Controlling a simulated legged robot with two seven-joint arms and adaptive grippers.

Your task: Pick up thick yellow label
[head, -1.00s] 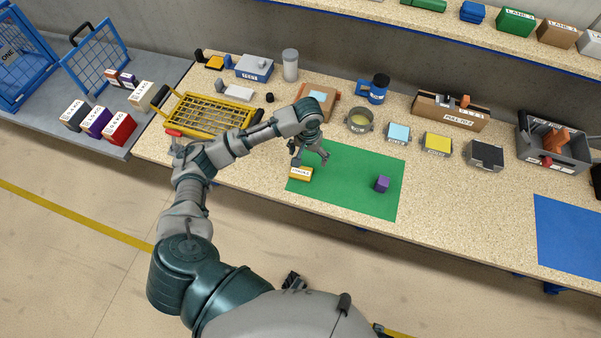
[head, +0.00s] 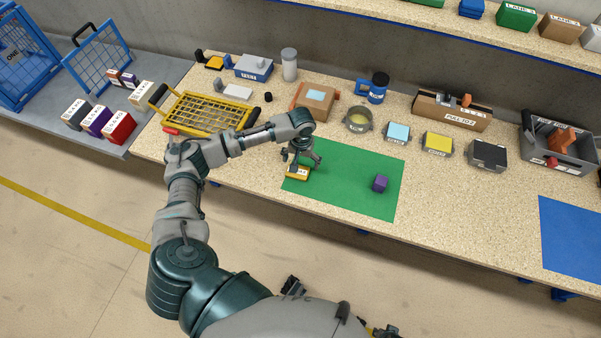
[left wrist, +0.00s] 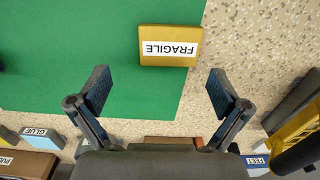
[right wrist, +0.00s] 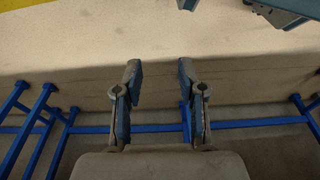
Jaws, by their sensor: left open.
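The thick yellow label (head: 296,174) is a flat block marked FRAGILE. It lies on the left edge of the green mat (head: 345,180), and shows in the left wrist view (left wrist: 170,47) with its text upside down. My left gripper (head: 303,163) is open and empty, above the label in the head view and partly covering it. In the left wrist view my left gripper's fingertips (left wrist: 160,85) are spread wider than the label, which lies beyond them. My right gripper (right wrist: 160,75) has its fingers apart with nothing between them, over the floor.
A purple cube (head: 380,183) sits on the mat's right part. A cardboard box (head: 316,102), a round pot (head: 358,119) and several small bins line the back. The counter between the green and blue mats is clear.

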